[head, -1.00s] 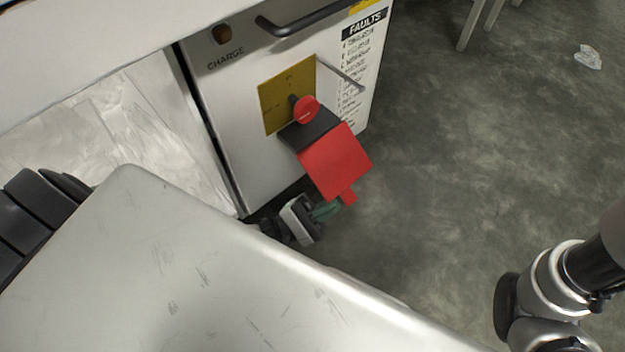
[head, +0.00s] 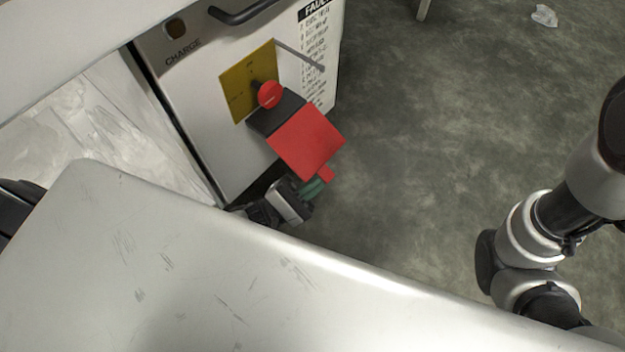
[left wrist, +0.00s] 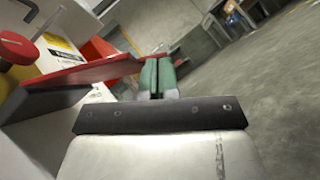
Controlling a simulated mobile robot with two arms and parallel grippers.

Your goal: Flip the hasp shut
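The hasp is a red plate (head: 306,140) with a small tab at its lower end. It sticks out from the front of a white cabinet (head: 190,95), on a dark base below a round red knob (head: 270,94) on a yellow plate (head: 236,92). In the left wrist view the red plate (left wrist: 85,72) shows nearly edge-on, left of the fingers. My left gripper (head: 314,188) has green fingertips just below the tab. They lie together with nothing seen between them in the left wrist view (left wrist: 157,76). I cannot tell whether they touch the tab. My right gripper is out of view.
A dark handle (head: 245,12) and a thin rod (head: 300,55) stick out from the cabinet front. A pale, scratched surface (head: 150,260) fills the foreground and hides part of my left arm. The floor right of the cabinet is open, with a crumpled white scrap (head: 544,15) far off.

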